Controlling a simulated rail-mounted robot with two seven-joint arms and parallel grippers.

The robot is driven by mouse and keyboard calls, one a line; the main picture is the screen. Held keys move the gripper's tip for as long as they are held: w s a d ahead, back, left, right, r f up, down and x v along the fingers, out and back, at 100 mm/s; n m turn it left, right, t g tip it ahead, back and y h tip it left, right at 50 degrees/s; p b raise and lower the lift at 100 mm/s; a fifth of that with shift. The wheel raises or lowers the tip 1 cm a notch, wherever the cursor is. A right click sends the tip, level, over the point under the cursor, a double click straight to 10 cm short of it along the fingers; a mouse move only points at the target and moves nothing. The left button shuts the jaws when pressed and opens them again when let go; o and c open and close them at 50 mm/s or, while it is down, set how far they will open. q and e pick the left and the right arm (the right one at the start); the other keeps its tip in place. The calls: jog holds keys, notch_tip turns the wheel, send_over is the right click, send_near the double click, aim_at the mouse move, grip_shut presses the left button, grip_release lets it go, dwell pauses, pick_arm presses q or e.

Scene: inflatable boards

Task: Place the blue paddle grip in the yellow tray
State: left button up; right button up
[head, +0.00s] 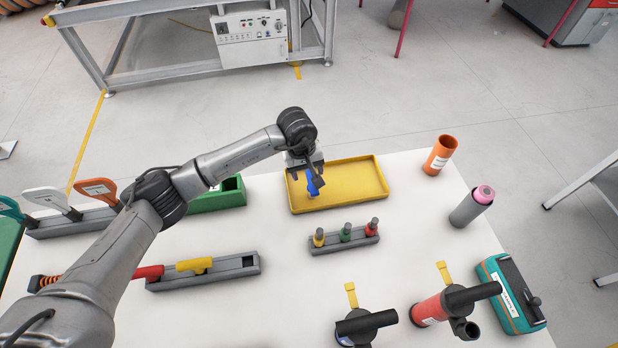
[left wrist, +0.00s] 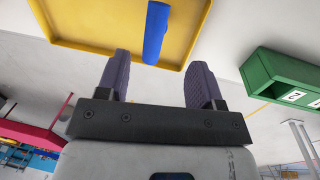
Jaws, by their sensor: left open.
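The yellow tray (head: 350,200) lies on the white table, near its far edge. The blue paddle grip (head: 312,186) is at the left part of the tray, partly covered by my left gripper (head: 313,178). In the left wrist view the grip (left wrist: 157,32) shows against the tray's floor (left wrist: 100,25), one end overlapping the tray's wall. Whether it touches the floor or leans on the wall, I cannot tell. My left gripper (left wrist: 158,82) has its two fingers wide apart with nothing between them; the grip lies beyond the fingertips. My right gripper is not in view.
A green bin (head: 218,196) stands left of the tray. A grey rack (head: 344,240) with small coloured grips is in front of it. An orange cup (head: 440,155) and a grey cylinder (head: 471,207) stand at right. Pumps (head: 366,325) are at the near side.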

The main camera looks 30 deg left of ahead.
pick_arm(q)
jog(key=shift+s+a+r, duration=0.1)
jog(key=shift+r, duration=0.7)
jog(key=shift+s+a+r, duration=0.1)
jog(key=shift+r, duration=0.7)
